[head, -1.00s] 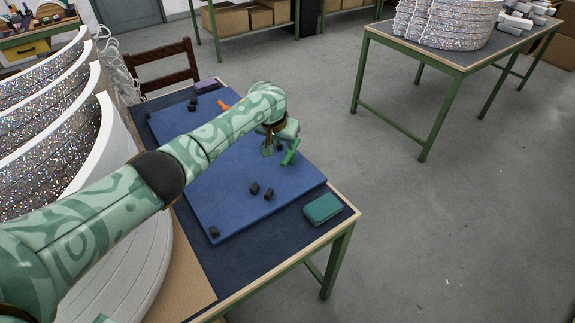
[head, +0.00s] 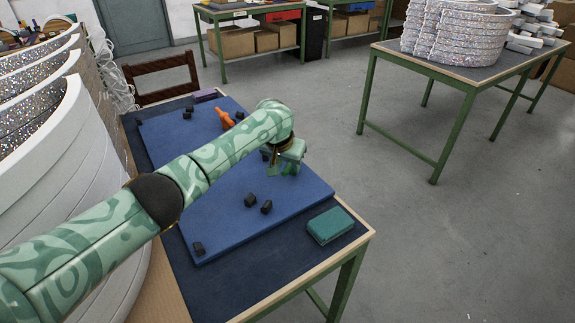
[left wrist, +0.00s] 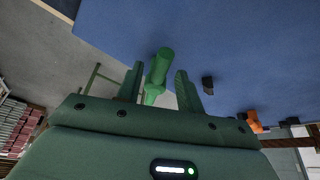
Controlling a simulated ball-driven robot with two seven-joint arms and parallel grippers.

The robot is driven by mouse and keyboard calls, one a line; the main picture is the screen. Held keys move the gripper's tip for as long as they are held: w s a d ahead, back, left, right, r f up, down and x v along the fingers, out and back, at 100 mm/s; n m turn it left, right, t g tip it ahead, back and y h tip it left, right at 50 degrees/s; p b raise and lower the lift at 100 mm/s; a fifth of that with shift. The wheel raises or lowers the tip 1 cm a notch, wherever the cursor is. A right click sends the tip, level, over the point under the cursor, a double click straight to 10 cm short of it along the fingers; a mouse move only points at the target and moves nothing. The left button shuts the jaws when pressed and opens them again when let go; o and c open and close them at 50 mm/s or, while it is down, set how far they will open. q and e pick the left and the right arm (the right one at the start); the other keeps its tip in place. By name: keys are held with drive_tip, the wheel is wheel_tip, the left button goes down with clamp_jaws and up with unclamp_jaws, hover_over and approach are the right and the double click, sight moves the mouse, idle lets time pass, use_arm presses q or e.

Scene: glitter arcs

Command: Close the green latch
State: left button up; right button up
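The green latch (left wrist: 158,68) shows in the left wrist view as a bright green handle standing off the blue board. My left gripper (left wrist: 159,76) is open, with one finger on each side of the handle and a gap visible on both sides. In the head view my left gripper (head: 286,163) is low over the right part of the blue board (head: 225,205). There the gripper and wrist hide most of the latch, so its angle is hard to tell. My right gripper is in neither view.
An orange latch (head: 224,117) and several small black blocks (head: 266,207) are on the board. A teal box (head: 330,225) lies on the table (head: 225,290) near its right corner. Tall glittery curved panels (head: 40,170) stand at the left.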

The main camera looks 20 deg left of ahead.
use_arm(q)
drive_tip(key=shift+r, duration=0.1)
clamp_jaws()
